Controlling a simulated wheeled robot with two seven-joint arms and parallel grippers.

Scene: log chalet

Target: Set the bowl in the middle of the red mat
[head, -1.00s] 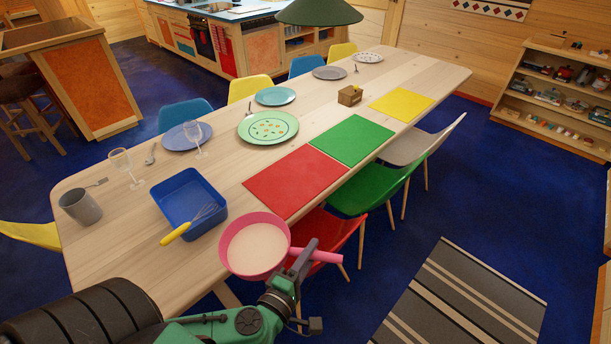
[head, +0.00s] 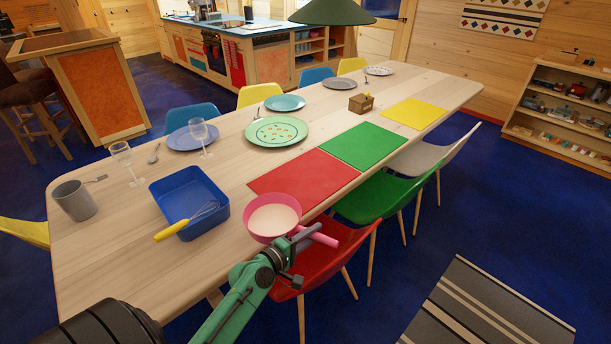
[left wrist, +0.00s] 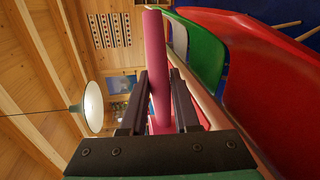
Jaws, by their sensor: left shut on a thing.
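The pink bowl (head: 273,216), with a pale inside and a straight handle (head: 316,235), is in the head view at the near edge of the table. My left gripper (head: 300,242) is shut on its handle. In the left wrist view the pink handle (left wrist: 158,75) stands between the two dark fingers (left wrist: 160,105). The bowl looks roughly level, in front of the near corner of the red mat (head: 303,183). The mat lies flat and bare on the table. My right gripper is not in view.
A blue tray (head: 163,190) with a yellow-handled whisk (head: 184,225) stands left of the bowl. A green mat (head: 362,146) adjoins the red one. A green plate (head: 276,131) and wine glasses (head: 122,154) stand beyond. A red chair (head: 325,262) is below the bowl.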

